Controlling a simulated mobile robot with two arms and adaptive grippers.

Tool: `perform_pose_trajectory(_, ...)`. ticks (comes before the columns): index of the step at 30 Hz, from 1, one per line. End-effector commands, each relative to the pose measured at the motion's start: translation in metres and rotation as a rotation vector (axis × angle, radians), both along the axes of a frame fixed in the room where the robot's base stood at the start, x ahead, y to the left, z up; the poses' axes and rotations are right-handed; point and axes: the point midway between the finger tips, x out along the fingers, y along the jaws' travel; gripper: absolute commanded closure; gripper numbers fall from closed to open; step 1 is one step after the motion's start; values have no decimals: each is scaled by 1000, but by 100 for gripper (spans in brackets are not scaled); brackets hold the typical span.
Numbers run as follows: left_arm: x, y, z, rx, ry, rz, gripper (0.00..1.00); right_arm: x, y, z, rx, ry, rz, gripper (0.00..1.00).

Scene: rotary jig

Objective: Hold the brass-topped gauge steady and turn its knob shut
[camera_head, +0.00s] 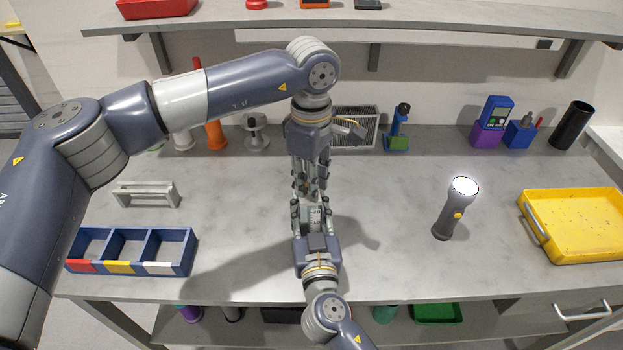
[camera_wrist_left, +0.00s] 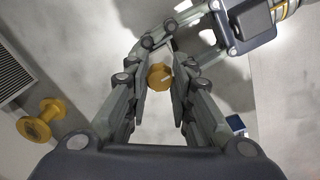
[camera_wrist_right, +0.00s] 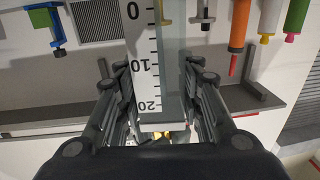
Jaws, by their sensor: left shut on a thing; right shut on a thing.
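The gauge (camera_head: 316,214) stands upright near the middle of the bench, with a white scale on its side. The scale (camera_wrist_right: 143,58) fills the middle of the right wrist view, marked 0, 10 and 20. My right gripper (camera_head: 313,222) reaches in from the front and is shut on the gauge body, one finger on each side. My left gripper (camera_head: 310,190) points down from above and is shut on the brass knob (camera_wrist_left: 159,77), which shows between its fingertips in the left wrist view. In the head view the grippers hide the knob.
A blue compartment tray (camera_head: 187,256) and a grey handle-like bracket (camera_head: 147,197) are at left. A lit flashlight (camera_head: 447,222) and a yellow tray (camera_head: 530,228) are at right. Several tools line the back, including a clamp (camera_head: 397,130). A shelf (camera_head: 420,17) runs above.

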Motion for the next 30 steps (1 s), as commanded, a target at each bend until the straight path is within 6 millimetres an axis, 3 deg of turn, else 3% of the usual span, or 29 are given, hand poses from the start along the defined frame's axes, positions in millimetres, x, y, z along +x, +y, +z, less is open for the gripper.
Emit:
perform_pose_trajectory(17, 2, 1, 0, 1, -4, -31, 100, 0, 0, -1, 0, 2, 0, 98)
perform_pose_trajectory(18, 2, 1, 0, 1, -4, -31, 74, 0, 0, -1, 0, 2, 0, 98)
perform_pose_trajectory(20, 2, 1, 0, 1, -4, -30, 60, 0, 0, -1, -1, 2, 0, 98)
perform_pose_trajectory(30, 1, 0, 1, 0, -1, -32, 58, 0, 0, -1, 0, 2, 0, 98)
